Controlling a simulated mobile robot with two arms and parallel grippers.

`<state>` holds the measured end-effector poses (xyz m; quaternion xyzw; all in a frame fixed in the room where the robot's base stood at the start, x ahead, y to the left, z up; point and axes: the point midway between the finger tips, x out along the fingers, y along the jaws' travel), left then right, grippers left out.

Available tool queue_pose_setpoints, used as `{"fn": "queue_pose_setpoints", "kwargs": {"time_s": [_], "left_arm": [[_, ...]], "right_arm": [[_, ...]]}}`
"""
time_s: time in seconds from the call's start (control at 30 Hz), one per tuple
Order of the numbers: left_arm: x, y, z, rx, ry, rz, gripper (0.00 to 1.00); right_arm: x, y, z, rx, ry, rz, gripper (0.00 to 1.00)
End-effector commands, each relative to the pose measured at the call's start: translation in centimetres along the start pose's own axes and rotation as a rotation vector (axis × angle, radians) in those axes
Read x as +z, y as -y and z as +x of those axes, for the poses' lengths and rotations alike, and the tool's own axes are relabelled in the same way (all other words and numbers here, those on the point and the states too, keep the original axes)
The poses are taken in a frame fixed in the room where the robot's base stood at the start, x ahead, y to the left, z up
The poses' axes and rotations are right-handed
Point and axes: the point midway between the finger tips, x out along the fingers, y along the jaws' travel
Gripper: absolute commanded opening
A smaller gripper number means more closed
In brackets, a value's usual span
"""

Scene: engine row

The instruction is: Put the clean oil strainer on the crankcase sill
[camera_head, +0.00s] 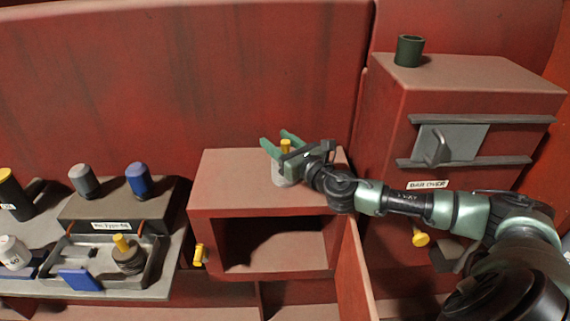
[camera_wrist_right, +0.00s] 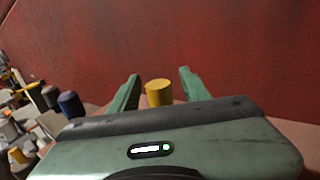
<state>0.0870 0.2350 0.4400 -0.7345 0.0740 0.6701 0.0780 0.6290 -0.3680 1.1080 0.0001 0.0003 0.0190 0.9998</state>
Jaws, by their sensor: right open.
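A pale grey strainer (camera_head: 279,174) with a yellow knob (camera_head: 286,145) stands upright on the flat top of a red crankcase box (camera_head: 225,175). My right gripper (camera_head: 275,138) is open, its two green fingers apart at the height of the knob. In the right wrist view the yellow knob (camera_wrist_right: 159,92) shows between the open fingers (camera_wrist_right: 160,76), with a gap on both sides. The gripper hides part of the strainer. A second, darker strainer (camera_head: 127,259) with a yellow knob stands in a grey tray (camera_head: 152,280) at the left. My left gripper is not in view.
The crankcase box has a dark front opening (camera_head: 275,243) and an open red door (camera_head: 353,275). A taller red box (camera_head: 480,85) with a dark green cup (camera_head: 408,51) stands at the right. A blue can (camera_head: 138,180) and a grey can (camera_head: 84,181) stand at the left.

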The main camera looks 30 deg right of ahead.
Motion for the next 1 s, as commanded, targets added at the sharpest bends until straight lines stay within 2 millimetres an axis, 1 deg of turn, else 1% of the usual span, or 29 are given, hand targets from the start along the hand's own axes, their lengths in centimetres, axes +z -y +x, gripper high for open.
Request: {"fn": "queue_pose_setpoints", "kwargs": {"time_s": [0.17, 0.2, 0.27, 0.3, 0.33, 1.0], "left_arm": [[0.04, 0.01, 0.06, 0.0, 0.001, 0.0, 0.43], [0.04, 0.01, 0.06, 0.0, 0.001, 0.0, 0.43], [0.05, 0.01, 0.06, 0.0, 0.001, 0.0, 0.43], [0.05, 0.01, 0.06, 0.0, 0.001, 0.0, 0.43], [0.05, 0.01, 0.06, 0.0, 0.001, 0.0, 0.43], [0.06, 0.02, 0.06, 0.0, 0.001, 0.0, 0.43]], "right_arm": [[-0.07, 0.01, -0.01, 0.0, 0.0, -0.001, 0.47], [-0.07, 0.01, -0.01, 0.0, 0.0, -0.001, 0.36], [-0.06, 0.01, -0.02, 0.0, 0.0, -0.001, 0.19], [-0.06, 0.02, -0.02, 0.0, 0.0, -0.001, 0.08], [-0.06, 0.02, -0.02, 0.0, 0.0, -0.001, 0.0], [-0.02, 0.03, -0.03, 0.0, 0.0, -0.001, 0.0]]}}
